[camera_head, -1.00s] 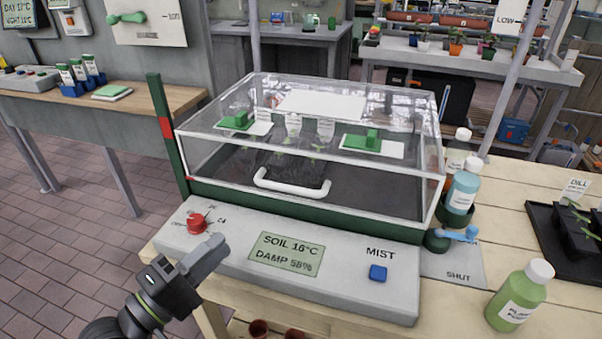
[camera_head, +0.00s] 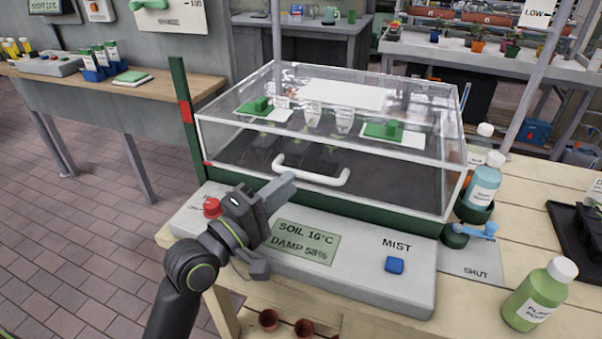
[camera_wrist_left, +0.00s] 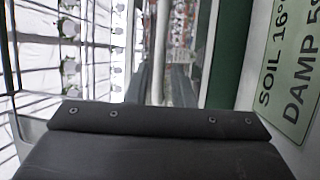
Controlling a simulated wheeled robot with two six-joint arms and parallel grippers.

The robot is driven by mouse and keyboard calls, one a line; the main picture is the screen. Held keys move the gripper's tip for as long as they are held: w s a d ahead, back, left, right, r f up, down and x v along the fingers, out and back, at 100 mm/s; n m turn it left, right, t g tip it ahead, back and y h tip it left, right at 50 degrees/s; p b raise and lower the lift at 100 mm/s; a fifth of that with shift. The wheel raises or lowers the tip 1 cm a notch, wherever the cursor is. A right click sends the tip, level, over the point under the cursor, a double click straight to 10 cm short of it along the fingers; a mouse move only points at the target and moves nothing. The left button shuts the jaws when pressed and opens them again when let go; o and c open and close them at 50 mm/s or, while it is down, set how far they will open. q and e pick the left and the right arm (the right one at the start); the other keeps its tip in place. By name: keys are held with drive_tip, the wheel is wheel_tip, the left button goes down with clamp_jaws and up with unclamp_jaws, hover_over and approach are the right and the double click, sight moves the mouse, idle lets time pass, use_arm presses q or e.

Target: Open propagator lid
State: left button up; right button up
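The propagator is a clear box with a white-edged transparent lid (camera_head: 340,130), shut down on a dark green base (camera_head: 385,217). A white bar handle (camera_head: 310,174) runs along the lid's lower front. My left gripper (camera_head: 284,194) is just in front of and below the handle's left end, pointing toward it. Its dark fingers look apart in the left wrist view (camera_wrist_left: 159,88), with a pale upright bar, likely the handle, visible beyond the gap. I see no clear contact with the handle. My right gripper is not in view.
A grey control panel (camera_head: 345,287) with a soil display, red knob (camera_head: 212,207) and blue MIST button (camera_head: 395,265) lies below the gripper. A blue-labelled bottle (camera_head: 485,182) and green bottle (camera_head: 541,295) stand at right. A green post (camera_head: 184,115) rises at the left.

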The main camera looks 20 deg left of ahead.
sight(298, 176)
use_arm(q)
drive_tip(key=shift+x, duration=2.45)
drive_tip(key=shift+c, duration=0.4)
clamp_jaws()
